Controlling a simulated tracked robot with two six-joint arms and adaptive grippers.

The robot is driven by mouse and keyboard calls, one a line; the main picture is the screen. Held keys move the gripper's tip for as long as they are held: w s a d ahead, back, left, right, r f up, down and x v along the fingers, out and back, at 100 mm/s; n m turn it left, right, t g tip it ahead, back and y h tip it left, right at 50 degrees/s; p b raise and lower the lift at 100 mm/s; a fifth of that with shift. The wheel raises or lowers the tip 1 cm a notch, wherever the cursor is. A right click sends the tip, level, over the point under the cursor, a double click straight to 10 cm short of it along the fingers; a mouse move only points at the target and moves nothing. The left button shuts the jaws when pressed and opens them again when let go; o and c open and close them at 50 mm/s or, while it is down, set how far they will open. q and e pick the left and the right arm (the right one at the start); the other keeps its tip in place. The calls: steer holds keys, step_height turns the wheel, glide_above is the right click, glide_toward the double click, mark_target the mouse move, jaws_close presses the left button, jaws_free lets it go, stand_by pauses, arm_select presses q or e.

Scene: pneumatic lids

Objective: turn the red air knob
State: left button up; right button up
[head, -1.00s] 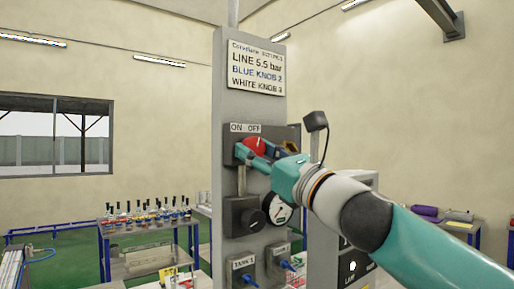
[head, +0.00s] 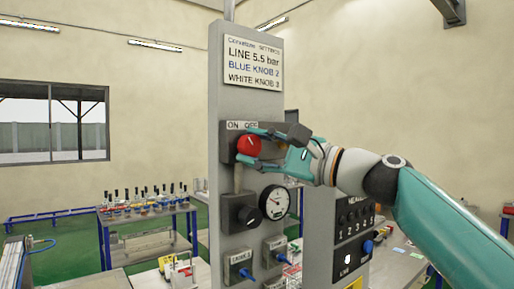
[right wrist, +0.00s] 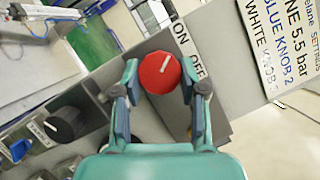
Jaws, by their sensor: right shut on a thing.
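The red air knob (head: 249,146) sits on a dark plate on the grey column, under the ON OFF label (head: 242,125). It is round, with a white pointer mark. In the right wrist view the red knob (right wrist: 161,73) lies between the two fingers, and its mark points up and slightly right, towards the label. My right gripper (head: 254,147) comes from the right with one finger above and one below the knob, and it is shut on it. In the right wrist view the right gripper (right wrist: 159,80) shows both fingertips beside the knob. My left gripper is out of view.
Below are a black knob (head: 241,213), a pressure gauge (head: 275,201) and two blue-handled valves. A settings sign (head: 253,63) hangs above. A numbered panel (head: 353,232) stands at lower right. A table with several bottles (head: 150,204) is behind on the left.

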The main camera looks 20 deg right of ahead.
steer(key=shift+a+f+n+g, duration=0.15)
steer(key=shift+n+g, duration=0.35)
steer(key=shift+n, duration=0.4)
steer(key=o, duration=1.1)
steer(key=shift+o, duration=0.2)
steer(key=shift+s+d, duration=0.1)
steer(key=shift+d, duration=0.1)
steer(key=shift+s+d, duration=0.25)
steer(key=v, duration=1)
steer(key=shift+s+d, duration=0.25)
steer(key=shift+s, duration=0.1)
steer(key=shift+f, duration=0.15)
